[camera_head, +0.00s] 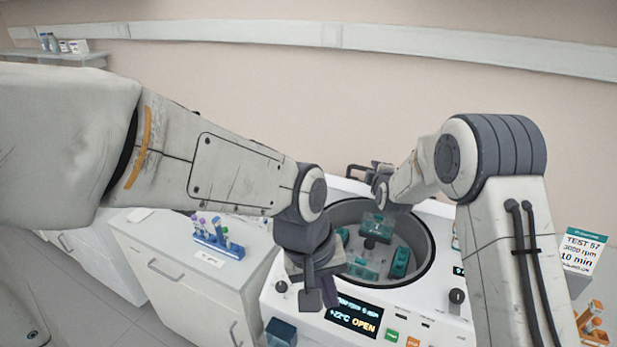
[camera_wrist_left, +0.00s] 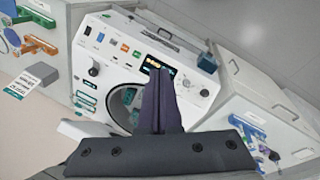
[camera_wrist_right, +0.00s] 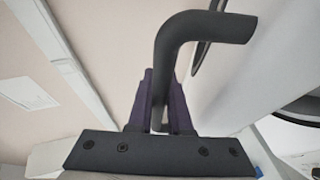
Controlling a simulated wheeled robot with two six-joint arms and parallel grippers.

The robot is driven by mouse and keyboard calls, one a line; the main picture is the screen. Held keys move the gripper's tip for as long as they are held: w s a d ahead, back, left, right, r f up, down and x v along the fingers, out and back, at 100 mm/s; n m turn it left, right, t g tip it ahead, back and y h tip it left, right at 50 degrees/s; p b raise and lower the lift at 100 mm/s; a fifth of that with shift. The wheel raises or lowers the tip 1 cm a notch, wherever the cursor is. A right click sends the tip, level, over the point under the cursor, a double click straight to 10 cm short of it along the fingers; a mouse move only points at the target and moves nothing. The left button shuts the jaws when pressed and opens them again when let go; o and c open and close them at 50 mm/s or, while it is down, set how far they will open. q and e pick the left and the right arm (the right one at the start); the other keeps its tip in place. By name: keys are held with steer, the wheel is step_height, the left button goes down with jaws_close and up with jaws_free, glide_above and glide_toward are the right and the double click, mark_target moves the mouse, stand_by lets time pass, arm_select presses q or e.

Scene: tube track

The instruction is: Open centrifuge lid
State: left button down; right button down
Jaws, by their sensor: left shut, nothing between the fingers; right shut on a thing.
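The white centrifuge (camera_head: 455,322) stands at the lower right of the head view. Its round chamber (camera_head: 418,238) is uncovered and shows teal buckets (camera_head: 400,262) inside. The display (camera_head: 355,315) reads OPEN. My right gripper (camera_head: 372,172) is at the chamber's back edge. In the right wrist view its purple fingers (camera_wrist_right: 160,90) are shut on a dark bent handle (camera_wrist_right: 205,27). The lid itself is mostly hidden behind my arms in the head view. My left gripper (camera_head: 322,292) is shut and empty, above the front panel; its closed fingers also show in the left wrist view (camera_wrist_left: 160,85).
A blue tube rack (camera_head: 215,240) stands on the counter left of the centrifuge. A dark blue box (camera_head: 281,332) is at its front left. A wall is behind.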

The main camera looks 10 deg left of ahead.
steer(key=shift+f, duration=0.15)
arm_select(q)
steer(key=w+a+n+t, duration=0.2)
steer(key=w+n, duration=0.6)
steer(key=w, duration=0.2)
steer(key=w+a+n+t, duration=0.1)
steer(key=w+a+n, duration=0.1)
steer(key=w+n, duration=0.75)
steer(key=w+a+f+n+t, duration=0.1)
steer(key=w+a+n+t, duration=0.2)
steer(key=w+a+n, duration=0.85)
steer(key=w+d+f+n, duration=0.1)
steer(key=w+d+f, duration=0.2)
steer(key=w+f, duration=0.45)
steer(key=shift+w+d+r, duration=0.2)
steer(key=shift+w+r, duration=0.2)
steer(key=shift+r, duration=0.25)
steer(key=shift+w+d+r, duration=0.15)
steer(key=shift+w+r, duration=0.2)
steer(key=shift+r, duration=0.25)
